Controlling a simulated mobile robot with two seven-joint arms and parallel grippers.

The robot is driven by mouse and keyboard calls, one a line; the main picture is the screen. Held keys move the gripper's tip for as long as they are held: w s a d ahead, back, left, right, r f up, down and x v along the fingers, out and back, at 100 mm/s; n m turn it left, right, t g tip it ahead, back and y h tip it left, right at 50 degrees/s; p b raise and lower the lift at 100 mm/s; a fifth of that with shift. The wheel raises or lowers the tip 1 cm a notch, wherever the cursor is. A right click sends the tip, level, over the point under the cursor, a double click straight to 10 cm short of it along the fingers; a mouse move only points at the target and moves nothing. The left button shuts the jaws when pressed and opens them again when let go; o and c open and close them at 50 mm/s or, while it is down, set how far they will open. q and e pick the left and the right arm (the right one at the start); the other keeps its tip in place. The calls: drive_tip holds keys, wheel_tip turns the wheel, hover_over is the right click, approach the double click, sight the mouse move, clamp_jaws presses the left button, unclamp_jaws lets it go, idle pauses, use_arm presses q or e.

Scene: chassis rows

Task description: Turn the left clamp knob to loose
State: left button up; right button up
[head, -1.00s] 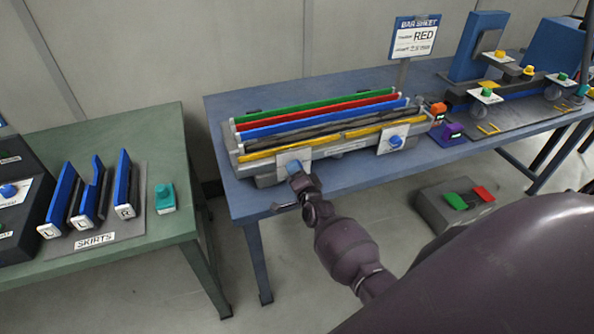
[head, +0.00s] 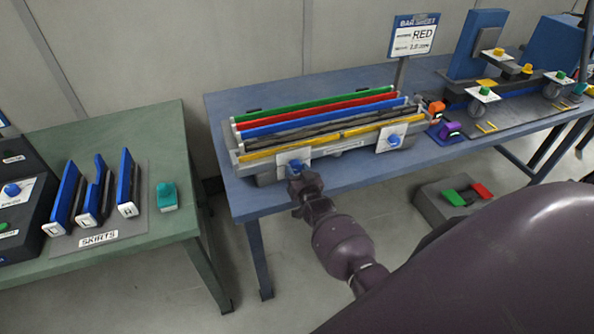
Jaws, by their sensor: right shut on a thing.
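The left clamp knob (head: 295,165) is a small blue knob on a white plate at the left end of the bar fixture's (head: 345,148) front. My right gripper (head: 297,175) is at this knob, shut on it. The gripper and wrist hide part of the knob, and I cannot read its setting. A second blue clamp knob (head: 394,140) sits on a white plate at the fixture's right end, clear of the gripper. My left gripper is out of view.
The fixture on the blue table (head: 235,195) holds green, red, blue, dark and yellow bars. A green table (head: 165,130) with blue skirts (head: 126,180) is at left.

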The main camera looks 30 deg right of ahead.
drive_tip(key=shift+n, duration=1.8)
drive_tip(key=shift+d, duration=0.1)
drive_tip(key=o, duration=0.9)
drive_tip(key=v, duration=1)
drive_tip(key=shift+s, duration=0.35)
drive_tip(key=shift+f, duration=0.1)
